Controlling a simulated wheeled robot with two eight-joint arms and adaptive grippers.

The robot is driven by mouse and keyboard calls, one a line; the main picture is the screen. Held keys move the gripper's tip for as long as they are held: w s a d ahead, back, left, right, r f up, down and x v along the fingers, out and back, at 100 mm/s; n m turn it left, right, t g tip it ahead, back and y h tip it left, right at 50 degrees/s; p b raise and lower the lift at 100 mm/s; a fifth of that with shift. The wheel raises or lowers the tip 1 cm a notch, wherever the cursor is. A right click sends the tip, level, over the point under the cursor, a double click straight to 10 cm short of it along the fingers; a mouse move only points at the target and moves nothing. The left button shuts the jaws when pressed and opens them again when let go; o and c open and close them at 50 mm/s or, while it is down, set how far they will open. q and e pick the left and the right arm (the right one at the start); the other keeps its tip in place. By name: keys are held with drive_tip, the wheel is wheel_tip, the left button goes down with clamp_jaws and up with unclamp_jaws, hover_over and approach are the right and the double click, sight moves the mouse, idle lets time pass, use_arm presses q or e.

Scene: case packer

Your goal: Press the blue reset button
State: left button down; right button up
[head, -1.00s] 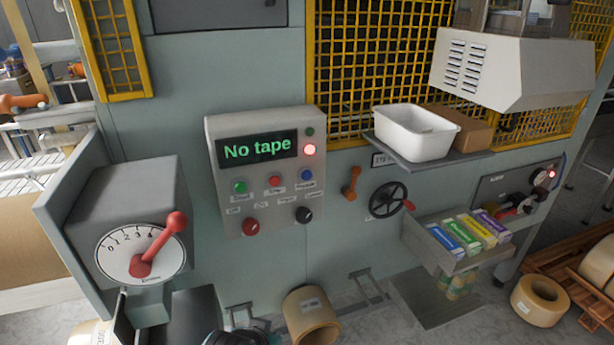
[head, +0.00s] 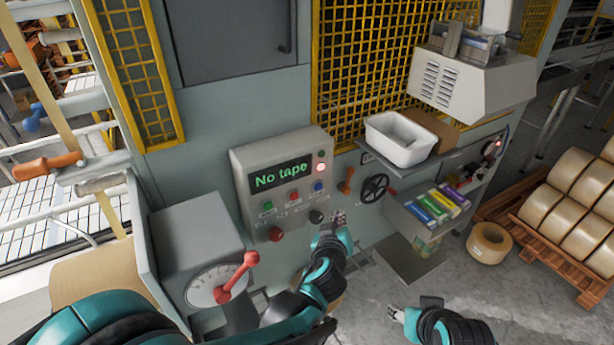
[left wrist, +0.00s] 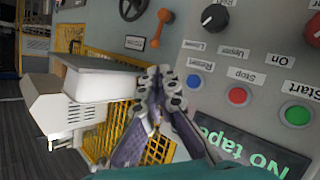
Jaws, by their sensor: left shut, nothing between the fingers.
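The blue reset button (head: 318,186) is on the grey control panel (head: 243,185), right of a red and a green button. In the left wrist view the blue button (left wrist: 194,82) shows beside its "Reset" label, just right of my fingertips. My left gripper (head: 338,216) is shut and empty, below and to the right of the blue button in the head view. In the left wrist view its fingers (left wrist: 160,80) are together; I cannot tell the gap to the panel. My right gripper (head: 393,312) is low at the front, away from the panel; its jaws are too small to read.
The display (head: 282,175) reads "No tape", and a red lamp (head: 322,168) is lit. A black knob (head: 316,216), an orange handle (head: 347,180) and a handwheel (head: 375,188) are near the left gripper. A red-handled dial (head: 235,278) stands out at lower left.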

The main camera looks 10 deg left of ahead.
sight(318, 187)
use_arm(q)
drive_tip(key=shift+d+r, duration=0.2)
drive_tip(key=shift+d, duration=0.3)
drive_tip(key=shift+w, duration=0.1)
drive_tip(key=w+a, duration=0.5)
drive_tip(key=w, duration=0.2)
drive_tip(key=shift+w+a, duration=0.15)
drive_tip(key=shift+a, duration=0.1)
idle(1.4)
drive_tip(key=shift+w+a, duration=0.1)
drive_tip(key=shift+w, duration=0.1)
drive_tip(key=shift+w+a, duration=0.25)
drive_tip(key=shift+w, duration=0.1)
idle(0.7)
drive_tip(key=shift+s, duration=0.1)
drive_tip(key=shift+s+d+b, duration=0.35)
drive_tip(key=shift+s+d, duration=0.15)
drive_tip(key=shift+s, duration=0.1)
